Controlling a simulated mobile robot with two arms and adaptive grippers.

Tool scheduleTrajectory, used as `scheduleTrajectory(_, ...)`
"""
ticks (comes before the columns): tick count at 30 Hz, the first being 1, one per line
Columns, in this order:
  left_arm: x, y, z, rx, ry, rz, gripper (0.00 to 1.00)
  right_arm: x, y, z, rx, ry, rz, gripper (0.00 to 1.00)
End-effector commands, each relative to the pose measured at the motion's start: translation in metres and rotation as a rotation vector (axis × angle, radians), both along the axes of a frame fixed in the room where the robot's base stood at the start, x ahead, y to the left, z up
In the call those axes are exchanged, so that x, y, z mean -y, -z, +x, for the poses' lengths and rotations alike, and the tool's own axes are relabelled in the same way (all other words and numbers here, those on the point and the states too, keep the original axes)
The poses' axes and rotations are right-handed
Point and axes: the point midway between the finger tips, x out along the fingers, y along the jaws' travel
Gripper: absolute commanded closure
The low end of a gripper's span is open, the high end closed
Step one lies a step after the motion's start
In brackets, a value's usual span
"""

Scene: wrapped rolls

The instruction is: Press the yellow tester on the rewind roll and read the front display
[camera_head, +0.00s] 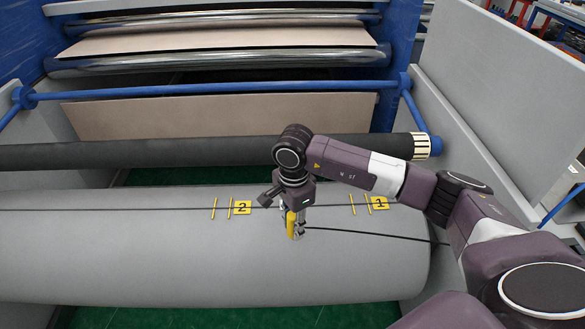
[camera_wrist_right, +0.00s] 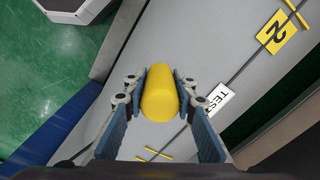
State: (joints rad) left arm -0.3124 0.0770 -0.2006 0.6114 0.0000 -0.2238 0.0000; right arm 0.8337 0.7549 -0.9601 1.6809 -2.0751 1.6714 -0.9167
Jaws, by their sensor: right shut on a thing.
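The yellow tester (camera_head: 291,224) is upright in my right gripper (camera_head: 297,232), over the large grey rewind roll (camera_head: 120,245). In the right wrist view the yellow tester (camera_wrist_right: 160,95) sits between the two blue-padded fingers of my right gripper (camera_wrist_right: 160,98), which are shut on it. Whether its lower end touches the roll is hidden. The front display does not show in either view. My left gripper is not in view.
Yellow labels "2" (camera_head: 242,207) and "1" (camera_head: 380,203) with short yellow marks lie along a dark line on the roll. A white label (camera_wrist_right: 222,98) lies beside the tester. A dark roller (camera_head: 150,153) and blue bar (camera_head: 220,90) run behind. A grey side wall (camera_head: 500,90) stands at right.

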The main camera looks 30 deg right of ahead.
Motion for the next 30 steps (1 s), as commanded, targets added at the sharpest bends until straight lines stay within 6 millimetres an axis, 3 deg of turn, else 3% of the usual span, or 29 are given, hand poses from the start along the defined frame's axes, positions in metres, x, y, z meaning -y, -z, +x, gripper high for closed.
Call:
scheduleTrajectory(5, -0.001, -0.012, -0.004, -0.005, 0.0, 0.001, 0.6, 0.017, -0.026, 0.042, 0.004, 0.417, 0.003, 1.0)
scheduleTrajectory(9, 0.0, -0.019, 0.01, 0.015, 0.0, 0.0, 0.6, 0.03, -0.044, 0.07, 0.004, 0.736, 0.003, 1.0)
scheduleTrajectory(15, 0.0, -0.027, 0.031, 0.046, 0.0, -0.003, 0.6, 0.045, -0.063, 0.096, 0.001, 1.083, 0.003, 1.0)
scheduleTrajectory(21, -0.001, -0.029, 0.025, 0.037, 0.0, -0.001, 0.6, 0.051, -0.072, 0.107, 0.001, 1.239, 0.002, 1.0)
scheduleTrajectory(30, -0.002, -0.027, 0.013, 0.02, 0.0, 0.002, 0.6, 0.052, -0.072, 0.107, 0.001, 1.256, 0.003, 1.0)
